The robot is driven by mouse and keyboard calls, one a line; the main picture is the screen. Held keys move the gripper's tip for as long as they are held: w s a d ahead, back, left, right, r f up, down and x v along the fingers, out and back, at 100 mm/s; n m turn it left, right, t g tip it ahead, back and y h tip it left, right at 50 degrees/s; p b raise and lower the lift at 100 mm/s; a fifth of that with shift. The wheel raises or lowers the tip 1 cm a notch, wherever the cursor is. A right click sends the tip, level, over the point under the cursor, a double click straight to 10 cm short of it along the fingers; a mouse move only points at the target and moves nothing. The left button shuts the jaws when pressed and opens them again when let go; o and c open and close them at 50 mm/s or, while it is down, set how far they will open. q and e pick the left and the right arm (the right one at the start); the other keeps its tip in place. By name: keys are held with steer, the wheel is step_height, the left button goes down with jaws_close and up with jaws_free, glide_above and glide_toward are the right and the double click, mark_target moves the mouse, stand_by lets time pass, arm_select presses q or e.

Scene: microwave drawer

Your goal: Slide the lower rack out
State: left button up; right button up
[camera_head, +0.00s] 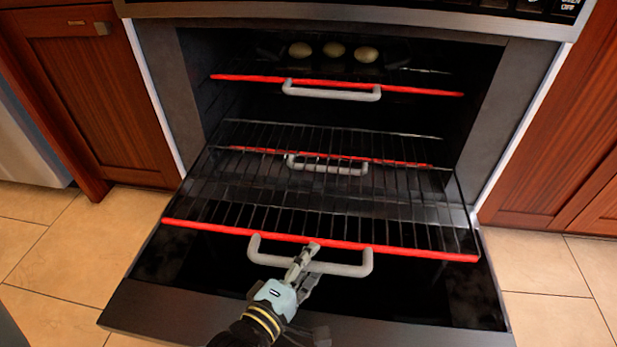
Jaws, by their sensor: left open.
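A wire rack with a red front bar (400,250) extends out of the oven over the lowered door. Its grey handle (364,264) hangs at the front. My left gripper (309,266) is open at the middle of this handle, with one finger crossing over the bar. I cannot tell whether the fingers touch it. Another red-barred rack (400,163) with a grey handle (327,166) shows farther in, seen through the wires of the extended rack, and seems to sit below it. My right gripper is not in view.
An upper rack (420,90) with its own handle (331,91) is inside the oven, with three round pale items (334,50) behind its front. The open oven door (180,310) lies under the extended rack. Wooden cabinets (95,100) flank the oven; tiled floor (550,295) is clear at both sides.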

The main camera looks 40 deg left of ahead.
arm_select(q)
steer(key=shift+s, duration=0.1)
steer(key=v, duration=1.1)
steer(key=shift+s, duration=0.4)
steer(key=shift+r, duration=0.1)
